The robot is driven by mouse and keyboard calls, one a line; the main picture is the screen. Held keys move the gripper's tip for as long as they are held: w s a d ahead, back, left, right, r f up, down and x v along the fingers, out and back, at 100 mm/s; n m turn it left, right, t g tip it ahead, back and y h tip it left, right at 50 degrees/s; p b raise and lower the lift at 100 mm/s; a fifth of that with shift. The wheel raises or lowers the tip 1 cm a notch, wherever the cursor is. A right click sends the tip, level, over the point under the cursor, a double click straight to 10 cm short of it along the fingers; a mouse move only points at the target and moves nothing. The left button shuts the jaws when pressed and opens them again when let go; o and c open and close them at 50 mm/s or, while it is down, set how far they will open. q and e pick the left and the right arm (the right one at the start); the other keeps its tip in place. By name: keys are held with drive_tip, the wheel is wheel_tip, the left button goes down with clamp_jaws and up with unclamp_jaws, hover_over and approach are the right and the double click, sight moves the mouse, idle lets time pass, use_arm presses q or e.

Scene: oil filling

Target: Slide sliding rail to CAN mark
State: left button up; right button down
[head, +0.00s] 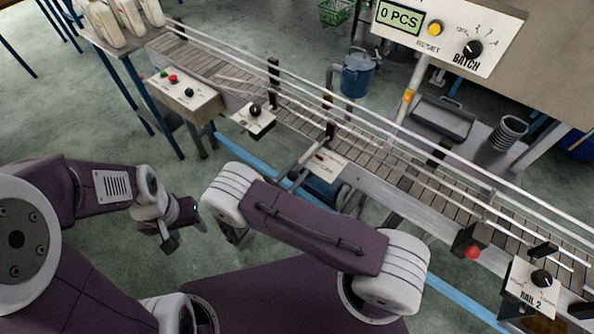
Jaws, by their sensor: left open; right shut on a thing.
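The guide rails (400,157) run along the conveyor, with black upright posts on them. A small pale plate (330,163) with a red spot sits at the conveyor's near edge. A grey bar (309,157) lies across this plate's left side. I cannot tell which part is the sliding rail, and no CAN mark is readable. My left gripper (182,228) is open and empty, over the floor and well short of the conveyor. My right arm extends from the lower right towards the middle. Its gripper is hidden behind my own arm link, so its hold cannot be seen.
The slatted conveyor (205,64) runs from upper left to lower right. A small plate with a black knob (255,109), a button box (179,92) and the RAIL 2 panel (518,272) line its near side. The BATCH panel (448,31) stands above. Floor is clear around my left gripper.

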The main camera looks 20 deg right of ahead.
drive_tip(key=shift+f, duration=0.15)
drive_tip(key=shift+s+a+f+b, duration=0.2)
drive_tip(key=shift+s+a+b, duration=0.1)
drive_tip(key=shift+a+b, duration=0.1)
drive_tip(key=shift+s+a+r, duration=0.15)
drive_tip(key=shift+s+r, duration=0.05)
drive_tip(key=c, duration=1.1)
unclamp_jaws()
drive_tip(key=shift+c, duration=0.2)
drive_tip(key=shift+w, duration=0.2)
drive_tip(key=shift+s, duration=0.1)
